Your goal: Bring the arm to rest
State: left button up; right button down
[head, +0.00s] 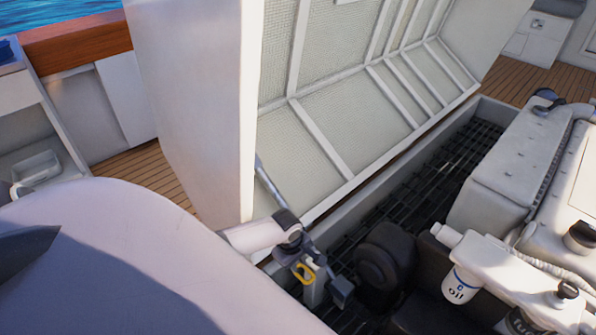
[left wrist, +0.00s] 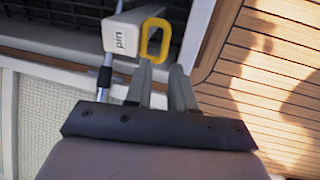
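My left gripper (head: 309,262) is at the lower end of the hatch strut, beside the yellow pin loop (head: 303,273). In the left wrist view my two grey fingers (left wrist: 161,68) stand a little apart with a gap between them. The yellow loop (left wrist: 165,38) lies just past the fingertips and does not look gripped. It sits at a pale block marked "pin" (left wrist: 123,36). The metal strut (head: 266,182) runs up toward the raised hatch lid (head: 330,95); its lower part also shows in the left wrist view (left wrist: 105,76). My right gripper is not in view.
The white hatch lid stands raised over an engine bay with a dark grating (head: 437,178). An oil bottle (head: 461,285) and engine covers (head: 512,165) are at the right. Wooden deck (left wrist: 270,65) lies open at the wrist view's right.

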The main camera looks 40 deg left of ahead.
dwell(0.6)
